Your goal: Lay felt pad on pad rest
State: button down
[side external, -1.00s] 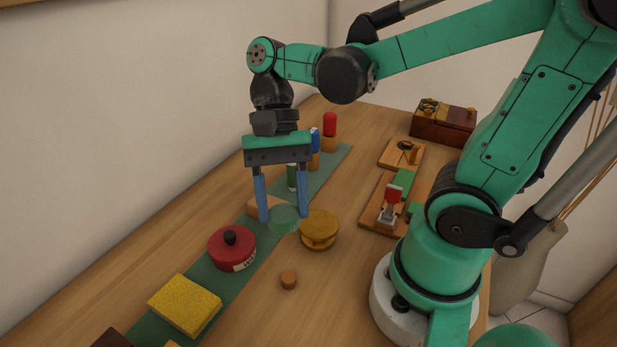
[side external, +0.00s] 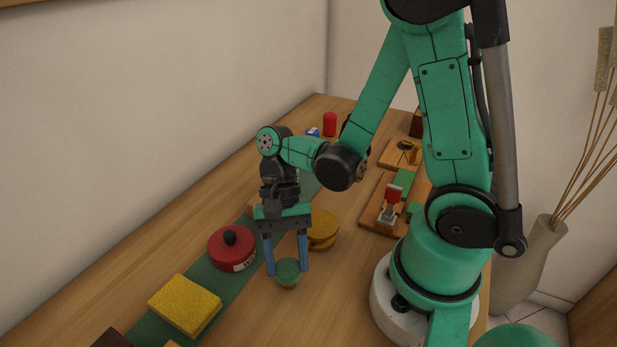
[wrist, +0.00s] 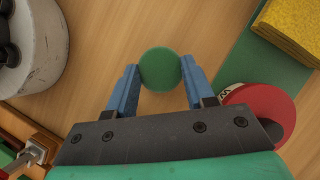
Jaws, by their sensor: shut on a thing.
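The felt pad is a round green disc (side external: 287,268), gripped between the two blue fingers of my gripper (side external: 288,270). In the wrist view the pad (wrist: 160,69) sits level between the fingertips. A small brown wooden stub (side external: 288,285), which I take to be the pad rest, shows just under the pad in the side view. The pad covers its top, and I cannot tell whether the two touch. In the wrist view the stub is hidden by the pad.
A mustard-yellow round wooden piece (side external: 322,230) stands behind my gripper. Bare tabletop (side external: 310,315) lies in front.

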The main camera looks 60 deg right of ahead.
jog(key=shift+f, duration=0.2)
jog(key=shift+c, duration=1.6)
grip_release()
jog(key=shift+r, duration=0.1)
jog(key=w+d+r+n+t+h, duration=0.2)
jog(key=w+r+n+t, duration=0.1)
jog(key=r+n+t, duration=0.2)
jog(key=w+d+r+n+t+h, duration=0.2)
jog(key=w+r+n+t, duration=0.1)
jog(key=r+n+t, duration=0.2)
jog(key=shift+w+d+r+t+h, duration=0.35)
jog(key=shift+d+r+t+h, duration=0.05)
jog(key=shift+r, duration=0.3)
